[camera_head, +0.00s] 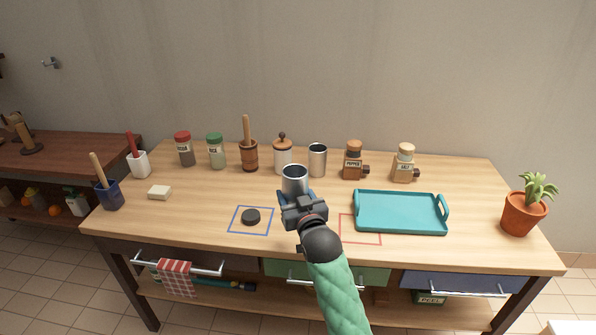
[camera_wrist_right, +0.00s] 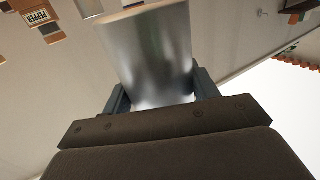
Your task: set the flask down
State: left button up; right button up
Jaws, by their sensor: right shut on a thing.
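The flask is a silver metal cylinder (camera_head: 294,181) with an open top, near the middle of the table in the head view. My right gripper (camera_head: 297,199) is shut on it, with a finger on each side. In the right wrist view the flask (camera_wrist_right: 150,55) fills the space between the fingers. It looks about upright; I cannot tell whether its base touches the table. A black round lid (camera_head: 251,217) lies inside a blue square outline (camera_head: 236,229) to the left of the gripper. A red outline (camera_head: 361,242) is to the right, partly under the tray. My left gripper is not in view.
A teal tray (camera_head: 400,213) lies to the right. Behind the flask stand a second metal cup (camera_head: 317,160), a wooden-lidded canister (camera_head: 283,156), a pepper mill (camera_head: 353,161) and a salt mill (camera_head: 404,164). A sponge (camera_head: 159,192) lies left. Bare wood surrounds the blue outline.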

aim_at(308, 179)
jog(key=r, duration=0.3)
jog(key=shift+s+d, duration=0.15)
jog(key=shift+d, duration=0.1)
jog(key=d+r, duration=0.2)
jog(key=d, duration=0.1)
jog(key=shift+r+h, duration=0.3)
jog(key=shift+h, duration=0.1)
jog(key=s+d+f+m+t+h, duration=0.1)
jog(key=s+d+f+m+h, duration=0.15)
jog(key=d+f, duration=0.45)
jog(key=s+d+f+m+h, duration=0.15)
jog(key=s+d, duration=0.25)
jog(key=d, duration=0.7)
jog(key=s+d+f+h, duration=0.1)
jog(key=s+d+f, duration=0.1)
jog(key=s+f, duration=0.4)
notch_tip(308, 179, down, 5)
jog(key=shift+d+r+h, duration=0.2)
jog(key=shift+d+h, duration=0.1)
jog(key=shift+d, duration=0.05)
jog(key=shift+r, duration=0.1)
